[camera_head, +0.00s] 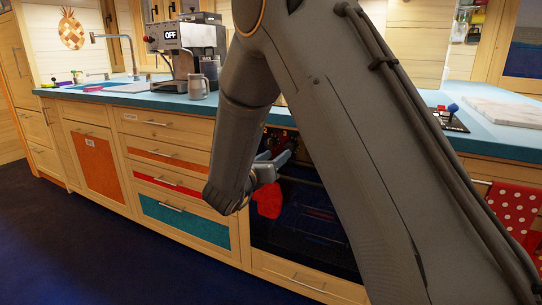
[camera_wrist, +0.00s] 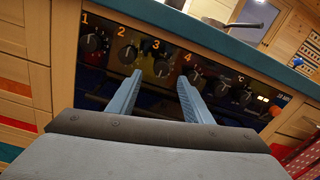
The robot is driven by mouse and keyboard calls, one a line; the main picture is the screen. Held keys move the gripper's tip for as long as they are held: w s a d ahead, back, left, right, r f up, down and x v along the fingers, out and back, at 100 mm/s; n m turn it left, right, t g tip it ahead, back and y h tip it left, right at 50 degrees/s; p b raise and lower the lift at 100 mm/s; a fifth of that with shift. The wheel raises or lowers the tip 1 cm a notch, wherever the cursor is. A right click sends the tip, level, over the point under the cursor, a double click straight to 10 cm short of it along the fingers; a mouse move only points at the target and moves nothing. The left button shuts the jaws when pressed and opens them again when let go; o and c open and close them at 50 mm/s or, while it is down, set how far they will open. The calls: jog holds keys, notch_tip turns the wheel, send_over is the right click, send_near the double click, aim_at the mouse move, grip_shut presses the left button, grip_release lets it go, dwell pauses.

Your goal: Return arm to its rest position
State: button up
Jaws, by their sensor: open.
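My gripper (camera_head: 272,168) is in front of the oven in the head view, with my arm bent down across the middle of the picture. In the wrist view my gripper (camera_wrist: 157,90) shows two blue-grey fingers set apart, with nothing between them. The fingers point toward the oven's control panel (camera_wrist: 224,76), which carries a row of black knobs numbered 1 to 4 and more knobs to the right. I cannot tell how far the fingertips are from the panel.
The oven (camera_head: 300,218) has a dark front, with a red cloth (camera_head: 267,200) by it. A blue-green counter (camera_head: 125,97) runs above wooden drawers. On it stand a coffee machine (camera_head: 190,38) and a grey mug (camera_head: 198,87). A polka-dot towel (camera_head: 514,207) hangs at right. The dark floor (camera_head: 70,260) at left is clear.

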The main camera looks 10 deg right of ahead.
jog(key=s+a+n+y, duration=0.2)
jog(key=a+n+y, duration=0.7)
jog(key=n, duration=0.5)
jog(key=s+a+f+n+g+y, duration=0.1)
jog(key=s+a+n+g+y, duration=0.4)
jog(key=s+n, duration=0.5)
jog(key=s+f+n+g, duration=0.2)
jog(key=s+n+g, duration=0.2)
jog(key=s+n, duration=0.85)
jog(key=s+d+f+n+g+h, duration=0.1)
jog(key=s+d+n+g, duration=0.25)
jog(key=s, duration=0.55)
jog(key=s+d+n+g+h, duration=0.1)
jog(key=s+d+n+g, duration=0.1)
jog(key=s+d+n, duration=0.5)
jog(key=s+d+r+m+h+p, duration=0.1)
jog(key=d+r+m+p, duration=0.5)
jog(key=r+p, duration=0.7)
jog(key=s+d+p, duration=0.1)
jog(key=d+p, duration=0.1)
jog(key=p, duration=0.6)
jog(key=shift+d+p, duration=0.25)
jog(key=shift+p, duration=0.05)
